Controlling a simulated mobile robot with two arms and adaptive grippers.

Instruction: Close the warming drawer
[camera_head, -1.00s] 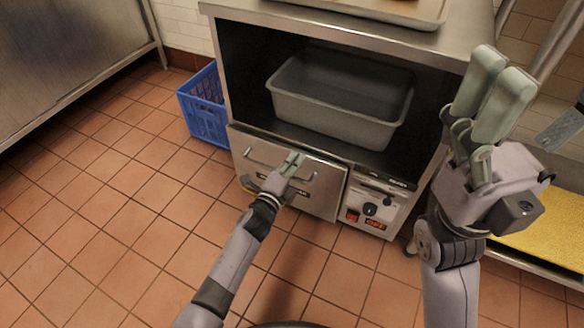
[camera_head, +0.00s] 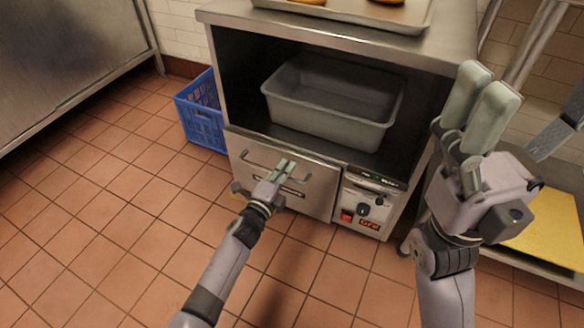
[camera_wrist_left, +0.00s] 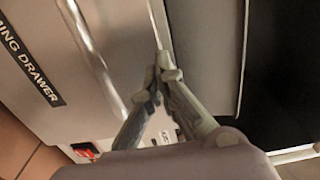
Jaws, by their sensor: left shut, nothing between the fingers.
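The warming drawer (camera_head: 318,187) is the metal front with a bar handle low on the cabinet in the head view. Its front looks about level with the control panel beside it; any small gap is hard to tell. My left gripper (camera_head: 287,165) is shut and empty, with its fingertips at the drawer front near the handle. In the left wrist view, the shut fingertips (camera_wrist_left: 163,62) are at a pale bar or edge beside the labelled drawer face (camera_wrist_left: 100,20); contact is unclear. My right gripper (camera_head: 484,85) is raised at the right, away from the drawer; its fingers are close together.
A grey bin (camera_head: 330,115) sits in the open shelf above the drawer. A control panel (camera_head: 367,207) is right of it. A tray (camera_head: 350,13) rests on top. A blue crate (camera_head: 203,125) stands left, a yellow surface (camera_head: 545,232) right. Tiled floor in front is clear.

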